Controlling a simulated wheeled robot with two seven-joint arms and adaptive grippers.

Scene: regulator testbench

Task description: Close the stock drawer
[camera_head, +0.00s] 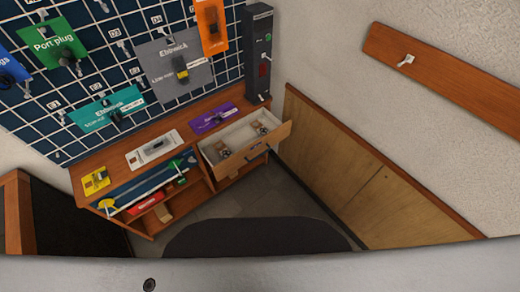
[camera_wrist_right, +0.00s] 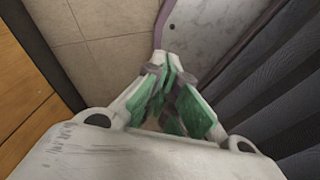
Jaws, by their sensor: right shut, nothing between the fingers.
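The stock drawer (camera_head: 280,134) is pulled open from the wooden bench at its right end in the head view. It has a wooden front with a dark handle and a white inside holding a few small parts. My right gripper (camera_wrist_right: 168,72) shows only in the right wrist view. Its green-padded fingers are drawn together with nothing between them. It is over tiled floor, and the drawer is not in that view. My left gripper is in neither view.
A dark tower (camera_head: 258,55) stands behind the drawer. A wood-panelled wall (camera_head: 340,165) is close to the right. Floor (camera_head: 245,200) before the drawer looks clear.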

